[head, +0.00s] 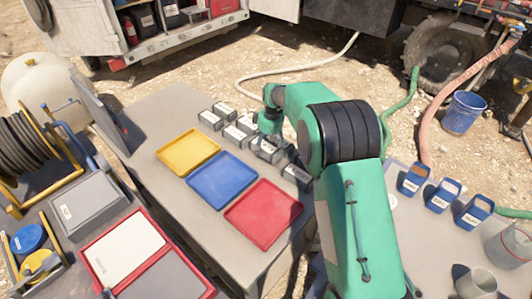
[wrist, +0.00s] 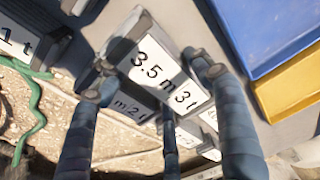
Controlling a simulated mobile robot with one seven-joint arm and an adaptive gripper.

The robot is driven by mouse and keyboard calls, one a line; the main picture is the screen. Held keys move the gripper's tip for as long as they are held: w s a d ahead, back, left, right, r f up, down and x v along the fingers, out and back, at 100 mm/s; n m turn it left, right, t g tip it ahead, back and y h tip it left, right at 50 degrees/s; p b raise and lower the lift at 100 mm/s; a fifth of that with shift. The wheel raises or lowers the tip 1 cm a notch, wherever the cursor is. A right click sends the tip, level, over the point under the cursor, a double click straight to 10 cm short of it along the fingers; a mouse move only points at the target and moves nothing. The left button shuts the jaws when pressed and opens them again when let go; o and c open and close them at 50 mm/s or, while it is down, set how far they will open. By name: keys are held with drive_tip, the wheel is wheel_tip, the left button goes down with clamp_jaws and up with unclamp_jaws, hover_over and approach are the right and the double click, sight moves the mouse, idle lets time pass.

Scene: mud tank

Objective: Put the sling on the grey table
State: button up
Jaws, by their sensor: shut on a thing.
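Several small grey blocks with white labels lie in rows on the grey table (head: 165,110). No soft strap or loop shows; the labels give lengths and tonnes, so these blocks may be the slings. My gripper (head: 268,133) is over the table, its fingers around one labelled block (head: 267,153). In the wrist view this block (wrist: 160,72) reads "3.5 m 3 t", and my gripper (wrist: 153,80) is shut on it with fingers on its sides. I cannot tell whether it is lifted. Another block (wrist: 130,108), reading "m 2 t", is partly hidden behind it.
Yellow (head: 188,152), blue (head: 221,180) and red (head: 263,213) trays lie in a line on the table. A nearby block (head: 297,176) sits right of the held one. Blue labelled boxes (head: 443,196) stand on another surface at right. The table's far left corner is bare.

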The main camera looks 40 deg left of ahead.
sight(270, 145)
drive_tip(key=shift+f+b, duration=0.45)
drive_tip(key=shift+f, duration=1.4)
drive_tip(key=o, duration=1.5)
drive_tip(key=shift+f, duration=0.15)
drive_tip(key=shift+c, duration=0.2)
drive_tip(key=r+p, duration=0.1)
drive_tip(key=r, duration=0.2)
drive_tip(key=d+r+p, duration=0.1)
drive_tip(key=r, duration=0.7)
drive_tip(key=shift+d+p, duration=0.3)
drive_tip(key=shift+p, duration=0.1)
drive_tip(key=shift+d+r, duration=0.1)
drive_tip(key=shift+r, duration=0.45)
